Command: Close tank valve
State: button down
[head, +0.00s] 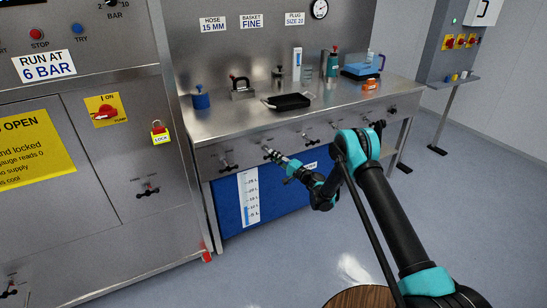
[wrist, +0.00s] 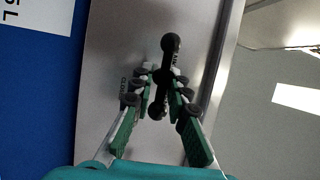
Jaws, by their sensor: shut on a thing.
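A black valve handle with ball ends (wrist: 170,44) sticks out from the steel front panel of the bench. In the wrist view it stands nearly upright, leaning slightly right at the top. My gripper (wrist: 161,84) is shut on the handle's middle, with a green-padded finger on each side. Small lettering shows on both sides of the handle; the left mark seems to read CLOSE. In the head view my gripper (head: 279,159) reaches the bench front above the blue tank (head: 229,205); the fingers are small there and hide much of the handle.
Similar valve handles line the bench front, one to the left (head: 226,164) and several to the right. A black tray (head: 288,101) and other items stand on the bench top (head: 237,119). The steel cabinet (head: 92,175) is at left. The floor at right is clear.

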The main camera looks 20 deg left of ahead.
jog(key=shift+s+a+r, duration=0.1)
jog(key=shift+a+r, duration=0.05)
jog(key=shift+r, duration=0.1)
jog(key=c, duration=1.6)
grip_release()
jog(key=shift+o, duration=0.2)
jog(key=shift+f, duration=0.1)
jog(key=shift+d, duration=0.35)
jog(key=v, duration=1.1)
jog(key=shift+d, duration=0.2)
jog(key=shift+f, duration=0.1)
